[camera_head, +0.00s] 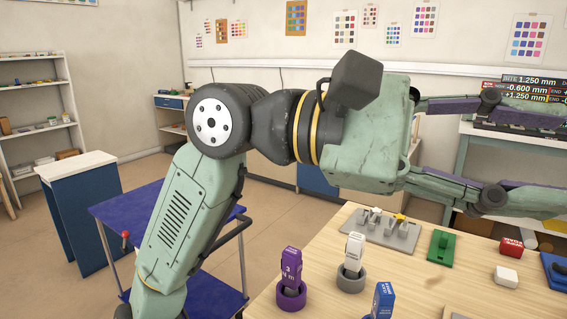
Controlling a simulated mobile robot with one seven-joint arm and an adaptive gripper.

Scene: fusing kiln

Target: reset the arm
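My gripper (553,158) is at the right of the head view, above the wooden table. Its two green and purple fingers point right and are spread wide apart, with nothing visible between them. The fingertips lie at or near the right edge of the picture. My green and black arm rises from the bottom left, bends at a dark round joint and runs right to the gripper body. It hides part of the room behind.
The wooden table (330,250) holds a purple block (292,262) and a white block (354,250) in ring holders, a blue block (383,300), a grey fixture (385,232), a green piece (443,246) and a red block (511,247). A blue cart (120,215) stands left.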

